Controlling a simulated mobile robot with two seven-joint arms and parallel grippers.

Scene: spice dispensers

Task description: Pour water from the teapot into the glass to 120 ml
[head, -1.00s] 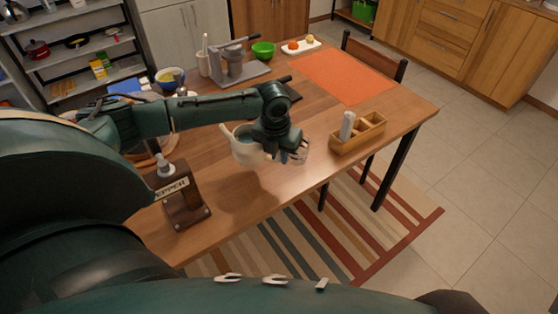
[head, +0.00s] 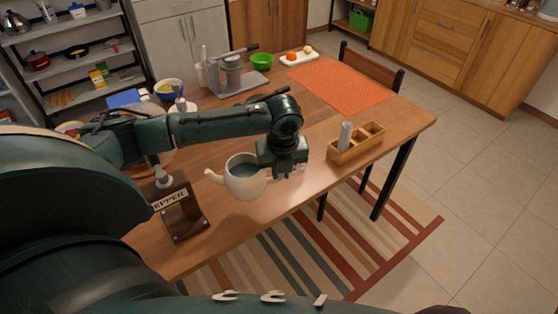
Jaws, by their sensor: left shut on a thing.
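The cream teapot (head: 245,186) is in the middle of the head view, near the table's front edge. Its top is open and bluish water shows inside. Its spout (head: 213,177) points left, and it looks roughly level. My left gripper (head: 281,168) is at the teapot's right side, shut on it; the handle and fingertips are mostly hidden by the gripper. The teapot seems held above the table, but the gap is hard to judge. I cannot make out the glass clearly; the gripper may hide it. My right gripper is not in view.
A wooden dispenser labelled as pepper (head: 183,208) stands left of the teapot. A divided wooden box (head: 357,143) is at the right. Table between teapot and box is mostly clear.

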